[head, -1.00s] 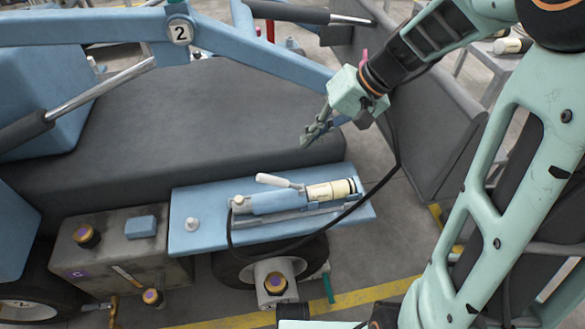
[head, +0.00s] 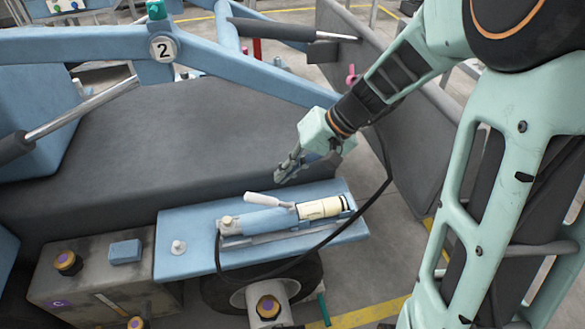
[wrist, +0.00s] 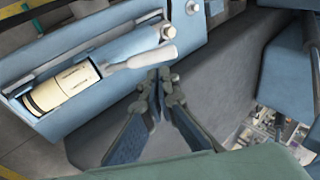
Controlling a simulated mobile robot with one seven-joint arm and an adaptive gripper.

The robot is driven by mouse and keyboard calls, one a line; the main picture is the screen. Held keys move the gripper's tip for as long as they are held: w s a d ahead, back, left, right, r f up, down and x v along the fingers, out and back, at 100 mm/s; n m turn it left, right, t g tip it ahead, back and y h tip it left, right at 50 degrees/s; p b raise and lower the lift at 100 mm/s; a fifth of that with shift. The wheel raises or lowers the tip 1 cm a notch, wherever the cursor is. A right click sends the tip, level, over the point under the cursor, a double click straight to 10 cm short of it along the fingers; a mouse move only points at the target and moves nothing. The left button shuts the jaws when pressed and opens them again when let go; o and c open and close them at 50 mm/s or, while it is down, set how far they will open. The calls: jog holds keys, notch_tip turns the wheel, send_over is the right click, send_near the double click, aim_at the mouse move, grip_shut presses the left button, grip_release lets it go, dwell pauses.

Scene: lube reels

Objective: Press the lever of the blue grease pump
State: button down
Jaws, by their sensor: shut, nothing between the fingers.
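The blue grease pump (head: 262,222) lies on its side on a light blue shelf (head: 190,258), with a cream cartridge (head: 320,208) at its right end. Its lever has a white handle (head: 268,200) that angles up over the pump body. In the wrist view the handle (wrist: 150,56) shows just beyond my fingertips, to their upper left, and the cartridge (wrist: 62,87) lies further left. My gripper (head: 281,176) is shut and empty, above and behind the lever in the head view. In the wrist view its fingertips (wrist: 160,78) are together, apparently apart from the handle.
A black hose (head: 375,200) loops from the pump past the shelf's right end. A dark grey slab (head: 170,135) rises behind the shelf. A grey box (head: 110,285) stands at lower left.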

aim_at(254, 199)
jog(key=b+x, duration=0.2)
jog(key=x, duration=0.6)
jog(key=shift+a, duration=0.1)
jog(key=shift+s+a+f+h+p, duration=0.1)
jog(key=shift+a+f+h+p, duration=0.1)
jog(key=shift+h+p, duration=0.2)
jog(key=shift+s+a+f+p, duration=0.1)
jog(key=shift+a+p, duration=0.05)
jog(key=shift+p, duration=0.15)
jog(key=shift+s+a+f+h+p, duration=0.2)
jog(key=shift+a+h+p, duration=0.25)
jog(key=shift+h+p, duration=0.45)
jog(key=a+f+h+p, duration=0.1)
jog(key=p, duration=0.3)
jog(key=shift+s+f+n+t+h, duration=0.1)
jog(key=shift+f+n+t+h, duration=0.05)
jog(key=shift+n+t+h, duration=0.2)
jog(key=f+p, duration=0.1)
jog(key=a+h+p, duration=0.1)
jog(key=p, duration=0.1)
jog(key=shift+f+t, duration=0.35)
jog(key=shift+a+f, duration=0.1)
jog(key=shift+f, duration=0.55)
jog(key=shift+s+f, duration=0.1)
